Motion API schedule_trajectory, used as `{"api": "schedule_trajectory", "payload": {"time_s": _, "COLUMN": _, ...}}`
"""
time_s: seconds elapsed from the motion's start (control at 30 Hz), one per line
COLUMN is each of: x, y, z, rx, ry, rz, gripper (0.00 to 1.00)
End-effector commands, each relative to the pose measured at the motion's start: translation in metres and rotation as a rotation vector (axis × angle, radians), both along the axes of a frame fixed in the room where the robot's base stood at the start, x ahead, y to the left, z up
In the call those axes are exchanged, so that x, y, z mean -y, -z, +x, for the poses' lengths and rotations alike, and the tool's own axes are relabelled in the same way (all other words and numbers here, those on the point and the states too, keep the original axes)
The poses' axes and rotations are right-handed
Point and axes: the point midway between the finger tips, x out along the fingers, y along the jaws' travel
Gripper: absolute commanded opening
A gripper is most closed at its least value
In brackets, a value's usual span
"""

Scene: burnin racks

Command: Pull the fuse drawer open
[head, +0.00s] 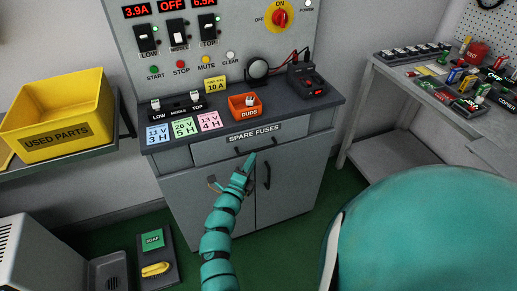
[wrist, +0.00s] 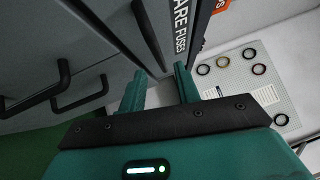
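The fuse drawer (head: 210,153) is in the grey cabinet under the worktop, with a "SPARE FUSES" label (head: 254,133) on its front. The drawer looks shut. Its dark bar handle (wrist: 147,35) shows in the wrist view just beyond my fingertips, beside the label (wrist: 181,25). My gripper (head: 248,160) is in front of the drawer, close to the handle, and partly covers that area in the head view. In the wrist view my gripper (wrist: 159,72) has its two fingers apart with nothing between them. The handle appears ahead of the fingers, and I see no contact.
Cabinet doors below carry a right handle (head: 267,175) and a left handle (head: 214,184). A yellow bin (head: 55,115) is at left; a side bench (head: 380,70) is at right.

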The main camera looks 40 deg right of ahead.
Motion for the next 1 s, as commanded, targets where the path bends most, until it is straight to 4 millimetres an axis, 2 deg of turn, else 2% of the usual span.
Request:
{"api": "schedule_trajectory", "payload": {"time_s": 0.1, "x": 0.021, "y": -0.005, "z": 0.012, "rx": 0.000, "ry": 0.003, "rz": -0.002, "gripper": 0.32}}
{"api": "schedule_trajectory", "payload": {"time_s": 0.3, "x": 0.045, "y": -0.008, "z": 0.026, "rx": 0.002, "ry": 0.004, "rz": 0.000, "gripper": 0.32}}
{"api": "schedule_trajectory", "payload": {"time_s": 0.5, "x": 0.054, "y": -0.009, "z": 0.032, "rx": 0.001, "ry": 0.001, "rz": -0.001, "gripper": 0.32}}
{"api": "schedule_trajectory", "payload": {"time_s": 0.77, "x": 0.055, "y": -0.008, "z": 0.033, "rx": 0.000, "ry": 0.001, "rz": 0.000, "gripper": 0.32}}
{"api": "schedule_trajectory", "payload": {"time_s": 0.93, "x": 0.055, "y": -0.008, "z": 0.033, "rx": 0.000, "ry": 0.001, "rz": 0.000, "gripper": 0.03}}
{"api": "schedule_trajectory", "payload": {"time_s": 1.0, "x": 0.055, "y": -0.008, "z": 0.033, "rx": 0.000, "ry": 0.001, "rz": 0.000, "gripper": 0.00}}
